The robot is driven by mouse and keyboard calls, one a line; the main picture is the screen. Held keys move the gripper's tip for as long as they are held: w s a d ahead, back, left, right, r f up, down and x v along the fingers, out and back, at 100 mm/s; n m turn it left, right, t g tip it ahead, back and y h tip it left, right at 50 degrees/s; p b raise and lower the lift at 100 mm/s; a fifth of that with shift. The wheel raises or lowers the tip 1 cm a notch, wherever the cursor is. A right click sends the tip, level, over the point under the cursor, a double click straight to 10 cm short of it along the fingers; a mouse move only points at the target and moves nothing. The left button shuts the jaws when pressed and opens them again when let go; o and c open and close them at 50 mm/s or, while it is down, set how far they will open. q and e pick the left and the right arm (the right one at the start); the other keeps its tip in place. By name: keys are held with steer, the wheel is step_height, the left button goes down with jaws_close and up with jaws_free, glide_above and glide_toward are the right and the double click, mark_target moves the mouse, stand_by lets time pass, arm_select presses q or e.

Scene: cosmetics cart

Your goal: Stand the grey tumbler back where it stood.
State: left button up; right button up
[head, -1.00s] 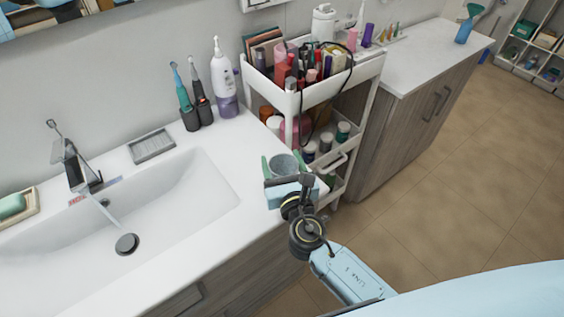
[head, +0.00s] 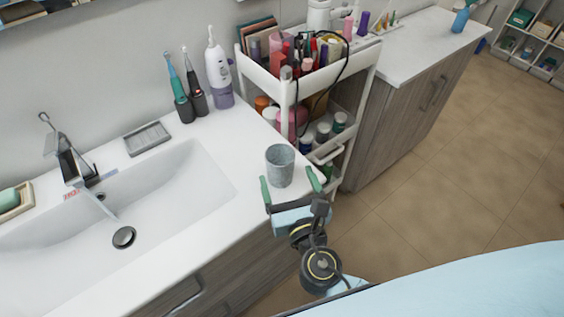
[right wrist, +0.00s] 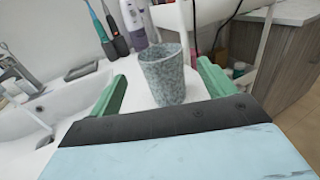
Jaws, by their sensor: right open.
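The grey speckled tumbler (head: 280,164) stands upright on the white counter, to the right of the basin and near the counter's right end. It also shows in the right wrist view (right wrist: 165,76), ahead of my fingers. My right gripper (head: 289,184) is open, with its green fingers apart. In the right wrist view the open gripper (right wrist: 162,88) has a finger on either side, and the tumbler stands just beyond them with clear gaps. My left gripper is not in view.
The sink basin (head: 170,190) lies left of the tumbler. Two electric toothbrushes (head: 188,100) and a white-purple bottle (head: 219,75) stand at the back. A white cart (head: 284,98) full of cosmetics stands close on the right. The counter around the tumbler is clear.

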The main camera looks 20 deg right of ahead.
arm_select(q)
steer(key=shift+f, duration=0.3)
arm_select(e)
steer(key=shift+s+a, duration=0.1)
steer(key=shift+s, duration=1.65)
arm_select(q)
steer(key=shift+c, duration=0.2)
